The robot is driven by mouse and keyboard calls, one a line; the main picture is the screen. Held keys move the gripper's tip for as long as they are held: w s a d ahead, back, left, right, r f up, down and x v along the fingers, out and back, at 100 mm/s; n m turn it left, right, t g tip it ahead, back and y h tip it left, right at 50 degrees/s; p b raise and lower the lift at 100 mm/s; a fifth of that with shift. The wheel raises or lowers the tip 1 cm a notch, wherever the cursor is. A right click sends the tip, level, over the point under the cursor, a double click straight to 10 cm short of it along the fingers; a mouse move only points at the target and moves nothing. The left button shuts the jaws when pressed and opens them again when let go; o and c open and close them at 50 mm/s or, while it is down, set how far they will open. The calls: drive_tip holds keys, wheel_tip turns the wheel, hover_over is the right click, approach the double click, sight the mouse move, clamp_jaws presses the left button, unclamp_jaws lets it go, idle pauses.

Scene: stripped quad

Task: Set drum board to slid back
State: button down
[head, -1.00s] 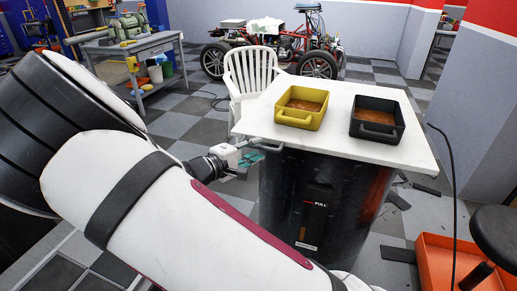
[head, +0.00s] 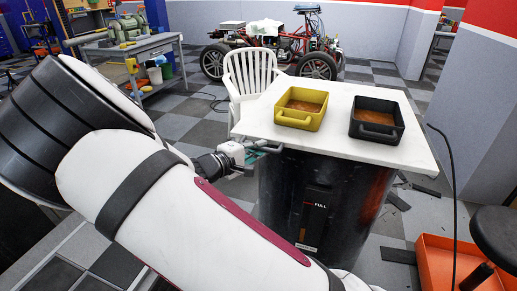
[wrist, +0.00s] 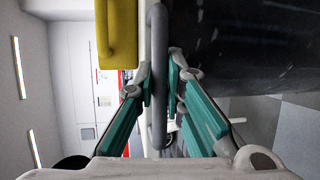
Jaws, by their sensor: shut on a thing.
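The drum board (head: 350,92) is a white slab lying flat on top of a dark drum (head: 300,195). A grey bar handle (wrist: 158,75) sits at its near left edge, and runs upright through the middle of the wrist view. My gripper (head: 262,148) is at that edge in the head view. In the wrist view its teal fingers (wrist: 161,82) are on either side of the bar and shut on it. The board's edge shows there as a white strip (wrist: 143,45). My arm covers part of the floor left of the drum.
A yellow tray (head: 301,118) and a black tray (head: 376,133) stand on the board, each with brown contents. A white chair (head: 250,70) stands close behind the board. An orange bin (head: 450,255) and a dark stool (head: 497,235) are at the right.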

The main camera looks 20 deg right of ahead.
sight(263, 137)
drive_tip(key=w+d, duration=0.1)
drive_tip(key=w, duration=0.1)
drive_tip(key=w+d+b, duration=0.1)
drive_tip(key=w, duration=0.1)
drive_tip(key=shift+d, duration=0.4)
drive_tip(key=c, duration=1.7)
unclamp_jaws()
drive_tip(key=shift+s, duration=0.1)
drive_tip(key=shift+o, duration=0.2)
drive_tip(key=shift+a, duration=0.1)
drive_tip(key=v, duration=1.2)
